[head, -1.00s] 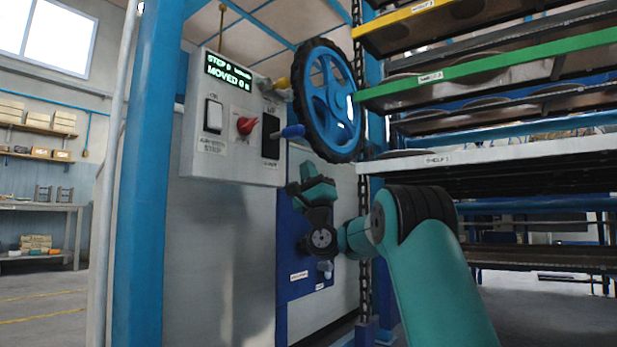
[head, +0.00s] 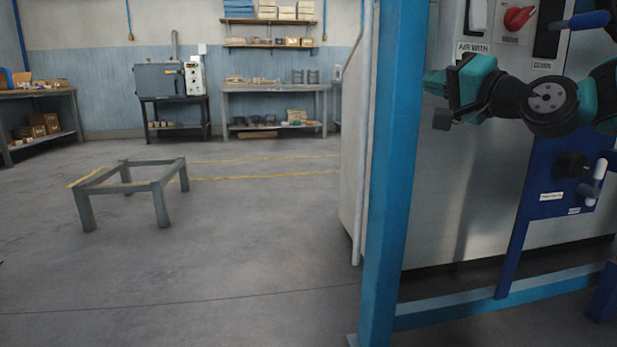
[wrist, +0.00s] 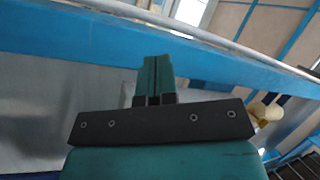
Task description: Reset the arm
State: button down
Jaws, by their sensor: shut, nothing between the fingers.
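My gripper (head: 440,82) is at the right of the head view, in front of the steel dryer cabinet (head: 455,200) and just right of the blue upright post (head: 396,170). Its teal fingers point left, toward the post. In the wrist view the two fingers (wrist: 154,78) lie together with nothing between them. A blue beam (wrist: 60,50) crosses behind them there. Part of the control panel with its red knob (head: 520,17) shows above my arm. I cannot tell the exact gap between the fingertips and the post.
A low grey metal frame (head: 150,187) stands on open floor at the left. Workbenches (head: 275,90) and shelves line the far wall. A blue bottom rail (head: 490,298) runs along the dryer. A blue side panel with a handle (head: 590,185) is below my arm.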

jog(key=s+a+f+n+g+h+p, duration=0.1)
jog(key=s+a+f+n+g+p, duration=0.25)
jog(key=s+a+g, duration=0.35)
jog(key=s+a+f+n+g+p, duration=0.2)
jog(key=s+a+n+g+p, duration=0.25)
jog(key=s, duration=0.45)
jog(key=s+d+f+n+g+h+p, duration=0.1)
jog(key=s+n+g+h+p, duration=0.15)
jog(key=s, duration=0.55)
jog(key=s+d+f+n+g+h+p, duration=0.1)
jog(key=s+f+n+g+h+p, duration=0.2)
jog(key=s, duration=0.5)
notch_tip(320, 180, up, 38)
jog(key=m+p, duration=0.1)
jog(key=p, duration=3.7)
jog(key=shift+s+d+y, duration=0.3)
jog(key=shift+s+y, duration=0.05)
jog(key=shift+s, duration=0.1)
